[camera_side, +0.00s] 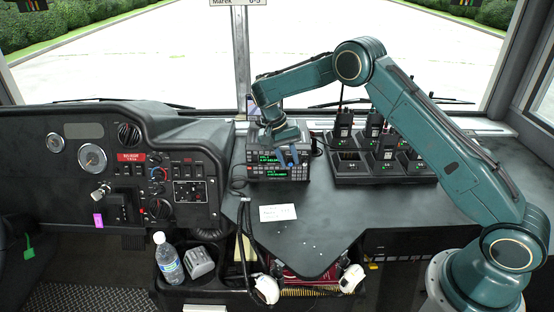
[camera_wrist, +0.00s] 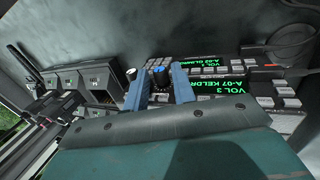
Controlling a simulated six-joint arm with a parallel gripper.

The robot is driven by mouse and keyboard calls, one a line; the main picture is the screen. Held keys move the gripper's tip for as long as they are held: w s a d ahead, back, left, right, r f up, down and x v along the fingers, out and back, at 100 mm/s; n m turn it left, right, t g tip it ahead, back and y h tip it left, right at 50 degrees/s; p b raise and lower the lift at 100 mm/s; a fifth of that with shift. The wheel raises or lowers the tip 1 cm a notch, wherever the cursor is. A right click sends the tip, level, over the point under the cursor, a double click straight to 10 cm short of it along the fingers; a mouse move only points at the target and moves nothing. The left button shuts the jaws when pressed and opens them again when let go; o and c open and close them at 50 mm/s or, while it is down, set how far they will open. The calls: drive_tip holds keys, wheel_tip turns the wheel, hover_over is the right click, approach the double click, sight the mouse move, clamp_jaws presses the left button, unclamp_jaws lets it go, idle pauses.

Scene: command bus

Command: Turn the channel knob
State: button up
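Two stacked radios (camera_side: 264,168) with green displays stand on the dark dashboard in the side view. In the wrist view their displays (camera_wrist: 222,90) read "VOL 3" and "A-07 KELDR…", partly cut. A round black knob with a blue cap (camera_wrist: 159,70) stands on the radio front. A second knob with a pale top (camera_wrist: 131,74) is just left of it. My gripper (camera_wrist: 160,76) has its two blue fingers on either side of the blue-capped knob. I cannot tell whether they touch it. In the side view my gripper (camera_side: 290,157) is at the radios' right front.
A charger rack with several handheld radios (camera_side: 372,160) stands right of the radios; it also shows in the wrist view (camera_wrist: 85,80). A white card (camera_side: 277,212) lies in front. A bottle (camera_side: 169,262) stands lower left. The front dashboard is mostly clear.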

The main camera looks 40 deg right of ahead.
drive_tip(key=shift+s+d+t+y, duration=0.1)
drive_tip(key=shift+d+t+y, duration=0.05)
drive_tip(key=shift+t+y, duration=0.35)
drive_tip(key=shift+r, duration=0.25)
drive_tip(key=shift+v, duration=6.7)
drive_tip(key=s+d+r+n+t, duration=0.1)
drive_tip(key=s+r+n+t, duration=0.2)
drive_tip(key=s+r, duration=1.1)
drive_tip(key=shift+s+n+h, duration=0.2)
drive_tip(key=shift+n+h, duration=0.1)
drive_tip(key=shift+n, duration=0.4)
